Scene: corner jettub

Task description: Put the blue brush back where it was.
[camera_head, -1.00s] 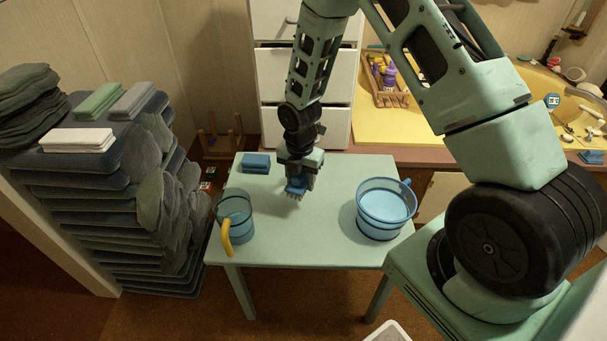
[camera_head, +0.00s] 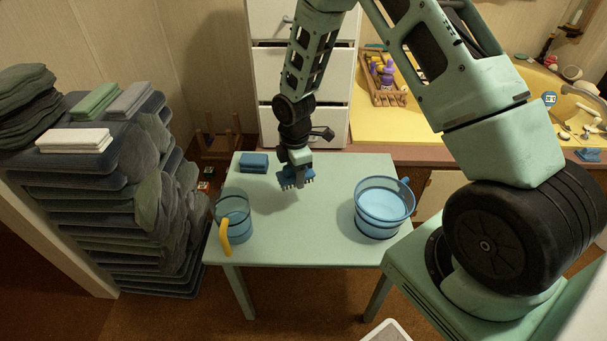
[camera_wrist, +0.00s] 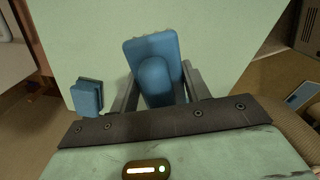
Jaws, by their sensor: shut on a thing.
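The blue brush (camera_head: 288,184) is held in my gripper (camera_head: 297,178), bristles down, a little above the pale green table (camera_head: 310,230). In the wrist view the brush (camera_wrist: 155,75) sits between the two fingers of my gripper (camera_wrist: 160,88), which are shut on its rounded handle. A gap between the bristles and the tabletop seems to show, but its height is hard to tell. A blue sponge-like block (camera_head: 254,162) lies at the table's back left corner, left of my gripper; it also shows in the wrist view (camera_wrist: 87,97).
A clear blue pitcher (camera_head: 233,215) with a yellow handle stands at the table's left edge. A clear blue bucket (camera_head: 384,207) stands at the right. The table's middle and front are clear. Stacked towels (camera_head: 105,205) stand left; a yellow tub (camera_head: 440,125) lies behind.

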